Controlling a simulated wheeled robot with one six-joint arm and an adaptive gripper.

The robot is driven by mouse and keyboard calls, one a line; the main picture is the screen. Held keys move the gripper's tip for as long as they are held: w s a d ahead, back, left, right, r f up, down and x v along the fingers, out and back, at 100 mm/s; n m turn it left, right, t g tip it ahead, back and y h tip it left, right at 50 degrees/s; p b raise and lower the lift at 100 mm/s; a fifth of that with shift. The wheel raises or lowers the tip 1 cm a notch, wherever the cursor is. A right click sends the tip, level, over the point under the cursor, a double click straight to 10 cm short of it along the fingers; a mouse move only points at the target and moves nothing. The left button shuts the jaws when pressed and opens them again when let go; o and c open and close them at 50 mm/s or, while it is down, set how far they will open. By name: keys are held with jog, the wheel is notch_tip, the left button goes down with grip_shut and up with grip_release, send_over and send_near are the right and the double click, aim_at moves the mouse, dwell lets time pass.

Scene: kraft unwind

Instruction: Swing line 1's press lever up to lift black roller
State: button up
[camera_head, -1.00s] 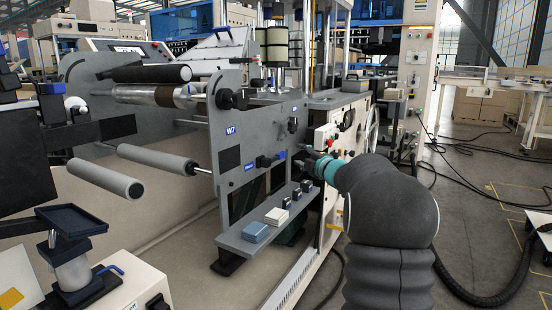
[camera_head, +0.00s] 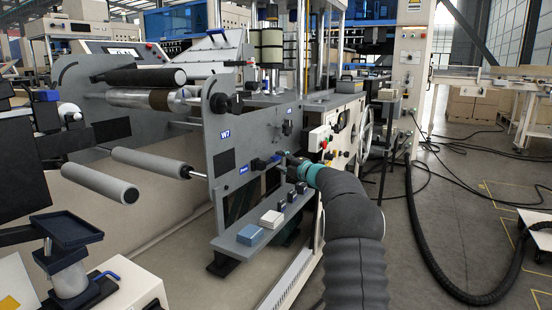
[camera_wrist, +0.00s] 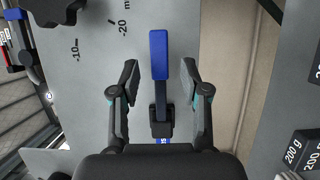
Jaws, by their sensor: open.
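The press lever (camera_wrist: 159,55) has a blue handle and a dark pivot block on the grey side plate (camera_wrist: 95,70). In the head view the lever (camera_head: 262,162) is small, low on the plate marked W7. My gripper (camera_wrist: 159,76) is open, with one finger on each side of the handle and a visible gap on both sides. In the head view my gripper (camera_head: 286,158) is at the lever's right, its tips partly hidden. The black roller (camera_head: 145,77) lies above a shiny roller with a brown band (camera_head: 160,98); contact between them is unclear.
A shelf (camera_head: 270,228) below the lever carries a blue block (camera_head: 250,235), a white block (camera_head: 271,219) and small black weights (camera_head: 291,197). A control panel with buttons (camera_head: 320,140) and a handwheel (camera_head: 363,130) stand right of my gripper. Two grey rollers stick out at left.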

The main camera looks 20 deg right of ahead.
aim_at(277, 159)
jog(key=shift+p+x, duration=0.3)
jog(key=shift+x, duration=1.5)
grip_shut()
